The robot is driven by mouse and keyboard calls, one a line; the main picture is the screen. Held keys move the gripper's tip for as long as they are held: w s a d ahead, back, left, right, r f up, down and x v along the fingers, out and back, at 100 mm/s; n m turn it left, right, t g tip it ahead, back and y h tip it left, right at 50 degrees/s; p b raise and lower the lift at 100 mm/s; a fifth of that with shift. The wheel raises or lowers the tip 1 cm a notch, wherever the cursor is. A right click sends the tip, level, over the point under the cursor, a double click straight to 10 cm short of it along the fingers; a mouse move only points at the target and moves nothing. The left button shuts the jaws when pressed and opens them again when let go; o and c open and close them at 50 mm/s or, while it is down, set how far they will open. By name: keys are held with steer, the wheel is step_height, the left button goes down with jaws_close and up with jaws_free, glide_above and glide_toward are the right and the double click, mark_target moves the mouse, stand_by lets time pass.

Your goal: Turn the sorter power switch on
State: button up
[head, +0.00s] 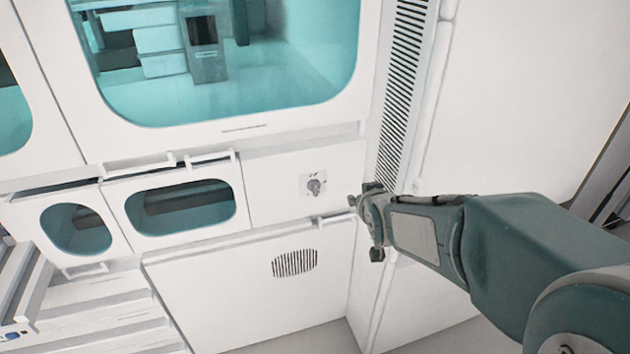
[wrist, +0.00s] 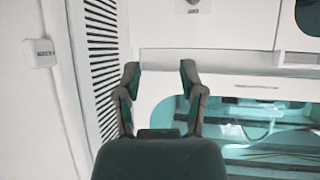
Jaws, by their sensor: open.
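The sorter power switch (head: 314,186) is a small grey rotary knob on a light plate, on the white panel right of the small windows. Which position its knob is in is too small to tell. In the wrist view, a grey piece that looks like the switch (wrist: 193,5) is cut off by the top edge. My gripper (head: 365,220) is to the right of the switch in the head view, apart from it. In the wrist view my gripper (wrist: 160,70) has its two fingers spread, with nothing between them.
A slotted vent strip (head: 402,85) runs upright beside the panel. A large teal window (head: 225,105) is above and a small teal window (head: 180,208) is to the left. A protruding handle (head: 335,220) is below the switch.

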steer(key=w+a+f+n+t+y, duration=0.1)
steer(key=w+a+f+t+y, duration=0.15)
steer(key=w+f, duration=0.45)
steer(key=t+y, duration=0.2)
steer(key=t, duration=0.1)
glide_toward(316, 185)
steer(key=shift+n+h, duration=0.25)
steer(key=shift+n, duration=0.15)
steer(key=x, duration=1)
steer(key=shift+a, duration=0.2)
jaws_close()
